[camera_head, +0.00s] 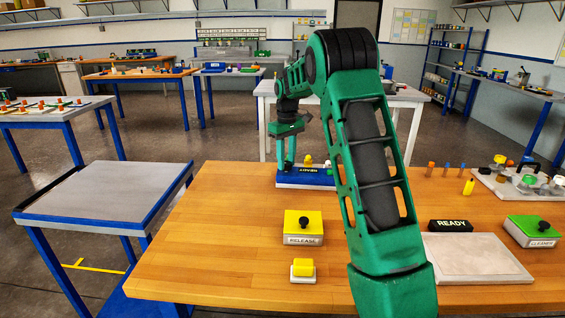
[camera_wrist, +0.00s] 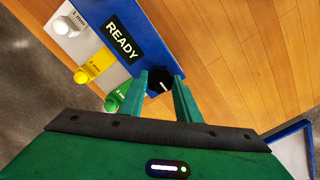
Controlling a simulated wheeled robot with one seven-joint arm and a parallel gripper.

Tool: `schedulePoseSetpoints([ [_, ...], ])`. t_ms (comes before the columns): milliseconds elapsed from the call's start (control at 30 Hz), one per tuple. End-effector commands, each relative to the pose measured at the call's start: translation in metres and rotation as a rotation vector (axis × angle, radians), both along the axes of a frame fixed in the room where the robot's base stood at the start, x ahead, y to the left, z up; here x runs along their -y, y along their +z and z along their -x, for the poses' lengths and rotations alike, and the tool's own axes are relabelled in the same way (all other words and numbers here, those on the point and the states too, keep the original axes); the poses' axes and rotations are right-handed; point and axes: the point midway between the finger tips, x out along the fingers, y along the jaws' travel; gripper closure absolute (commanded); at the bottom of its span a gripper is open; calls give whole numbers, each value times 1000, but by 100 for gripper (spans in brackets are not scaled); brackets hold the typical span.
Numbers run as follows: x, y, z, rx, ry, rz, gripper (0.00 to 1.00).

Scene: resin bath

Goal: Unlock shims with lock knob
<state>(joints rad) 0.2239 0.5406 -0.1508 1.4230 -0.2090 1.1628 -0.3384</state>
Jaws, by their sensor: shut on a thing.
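In the wrist view the black lock knob (camera_wrist: 158,83) stands on a blue base (camera_wrist: 152,22), with a light mark on its top. My gripper (camera_wrist: 160,76) has one green finger on each side of the knob and is shut on it. Beside it a black sign (camera_wrist: 123,40) reads READY. A row of shims lies at the left: white (camera_wrist: 66,26), yellow (camera_wrist: 87,72) and green (camera_wrist: 116,98), with small labels, the first reading 1 mm. In the head view my gripper (camera_head: 286,166) is at the left end of the blue base (camera_head: 290,182); the knob is hidden there.
A yellow RELEASE box (camera_head: 304,225) with a black knob and a yellow block (camera_head: 303,267) on a white pad stand nearer on the wooden table (camera_head: 220,250). At right are a READY sign (camera_head: 450,225), a grey plate (camera_head: 478,258) and a green CLEANER box (camera_head: 535,228).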

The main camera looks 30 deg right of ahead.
Motion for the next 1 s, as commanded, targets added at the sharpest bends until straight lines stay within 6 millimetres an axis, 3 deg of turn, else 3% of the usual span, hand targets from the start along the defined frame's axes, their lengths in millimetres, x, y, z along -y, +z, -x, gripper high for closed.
schedulePoseSetpoints([
  [100,3,1,0,4,-5,3,92],
  [133,3,1,0,4,-5,3,65],
  [200,3,1,0,2,-5,3,51],
  [500,1,1,0,0,-3,1,51],
  [633,1,10,0,1,-2,1,51],
  [1000,2,76,-3,3,-4,1,51],
])
